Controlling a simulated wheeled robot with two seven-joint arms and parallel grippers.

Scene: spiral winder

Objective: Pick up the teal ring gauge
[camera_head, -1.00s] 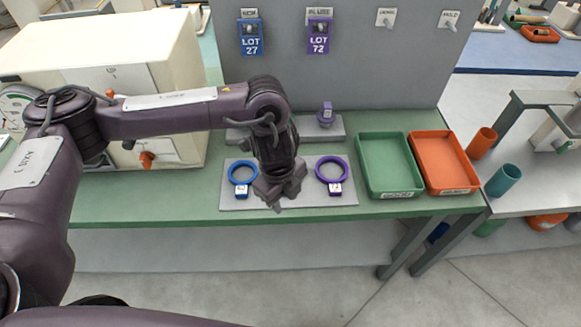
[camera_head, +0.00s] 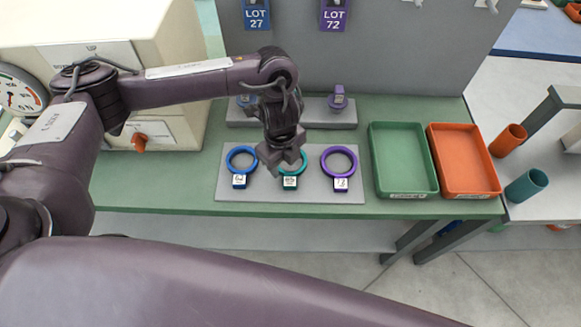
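The teal ring gauge (camera_head: 304,167) lies on a grey mat (camera_head: 225,193) between a blue ring and a purple ring. Its dark tag with a white label (camera_head: 290,183) faces the table's front edge. My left gripper (camera_head: 280,168) points down over the teal ring and hides its upper left part. I cannot tell whether the fingers touch the ring or hover above it, or how far apart they are. My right gripper is not in view.
The blue ring gauge (camera_head: 229,160) and purple ring gauge (camera_head: 353,160) lie close on either side. A grey block (camera_head: 320,114) with small tagged pieces stands behind. A green tray (camera_head: 405,160) and an orange tray (camera_head: 466,160) lie to the right.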

